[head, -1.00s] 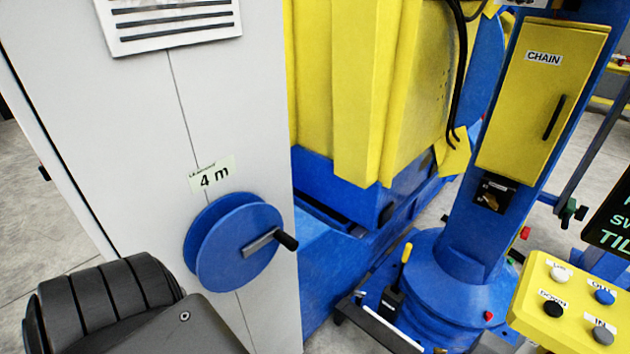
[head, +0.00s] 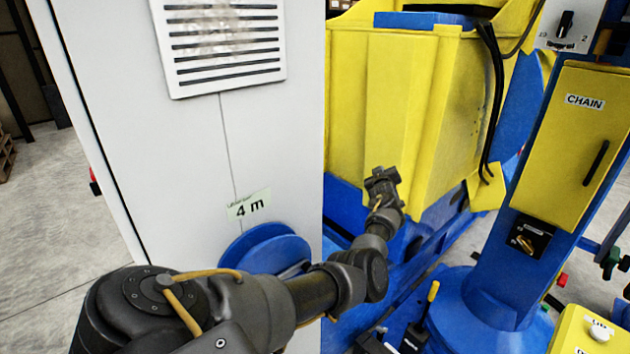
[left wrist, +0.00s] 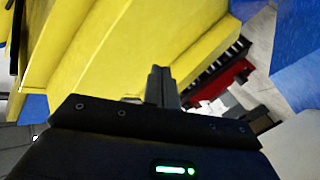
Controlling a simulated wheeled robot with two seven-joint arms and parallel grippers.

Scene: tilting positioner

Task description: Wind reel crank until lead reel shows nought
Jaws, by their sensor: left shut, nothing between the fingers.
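The blue lead reel (head: 262,246) sits on the front of the pale grey cabinet (head: 165,190). My left arm covers its lower part, and the crank is hidden behind the arm. A label (head: 248,206) above the reel reads "4 m". My left gripper (head: 382,178) is beyond the cabinet's right edge, in front of the yellow machine body, to the right of the reel and apart from it. In the left wrist view its fingers (left wrist: 163,85) are together and empty. My right gripper is in neither view.
The yellow machine body (head: 400,110) on its blue base stands right of the cabinet. A blue column with a yellow CHAIN box (head: 575,145) stands further right. A yellow button panel (head: 590,335) is at the lower right. A vent (head: 222,45) is high on the cabinet.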

